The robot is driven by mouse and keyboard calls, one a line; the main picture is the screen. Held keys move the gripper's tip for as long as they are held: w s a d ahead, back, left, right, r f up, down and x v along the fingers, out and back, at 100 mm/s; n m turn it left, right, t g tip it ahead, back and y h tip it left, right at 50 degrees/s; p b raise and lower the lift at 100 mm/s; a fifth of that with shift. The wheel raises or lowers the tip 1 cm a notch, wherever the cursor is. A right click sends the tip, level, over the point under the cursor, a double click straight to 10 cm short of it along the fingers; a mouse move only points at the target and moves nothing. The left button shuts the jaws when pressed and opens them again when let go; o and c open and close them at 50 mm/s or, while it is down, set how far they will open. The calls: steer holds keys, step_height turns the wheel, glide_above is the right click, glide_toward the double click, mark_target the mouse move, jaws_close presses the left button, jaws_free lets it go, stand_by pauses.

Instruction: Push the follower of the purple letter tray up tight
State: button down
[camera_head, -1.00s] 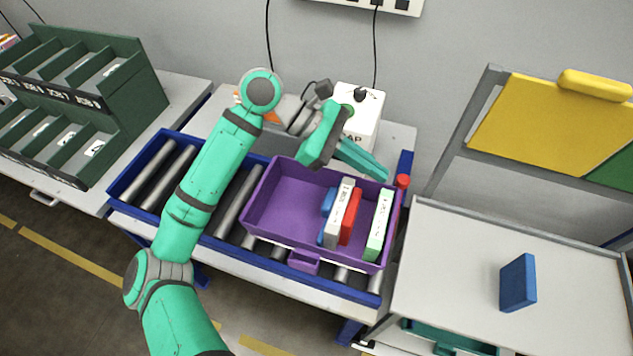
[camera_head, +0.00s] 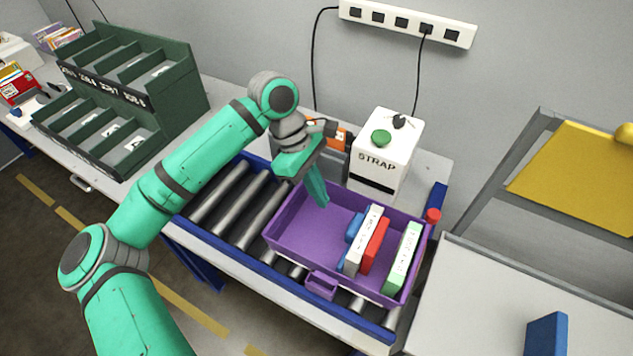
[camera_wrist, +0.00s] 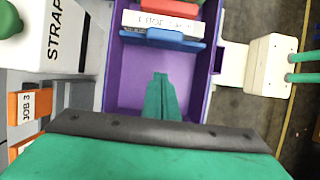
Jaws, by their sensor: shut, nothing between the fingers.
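The purple letter tray (camera_head: 300,232) sits on the roller table. Inside stand a blue plate (camera_head: 355,227), which looks like the follower, then a white packet (camera_head: 364,240), a red packet (camera_head: 375,245) and, past a gap, a pale green packet (camera_head: 403,258) near the right end. My gripper (camera_head: 322,200) is shut and empty, pointing down over the tray's bare left part, left of the blue plate. In the wrist view the fingers (camera_wrist: 160,76) are over the purple floor, with a visible gap to the blue plate (camera_wrist: 163,39). How far down the tips reach is unclear.
A white STRAP box (camera_head: 385,155) stands close behind the tray. A red knob (camera_head: 433,215) is by its right back corner. Bare rollers (camera_head: 228,200) lie to the left. A green sorter (camera_head: 135,85) is further left; a blue box (camera_head: 547,335) stands on the right-hand table.

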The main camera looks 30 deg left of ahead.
mark_target(359, 225)
steer(key=d+f, duration=0.3)
steer(key=d, duration=0.2)
steer(key=shift+d+f, duration=0.3)
steer(key=shift+f, duration=0.05)
steer(key=shift+s+d, duration=0.1)
steer(key=d, duration=0.4)
steer(key=shift+a, duration=0.15)
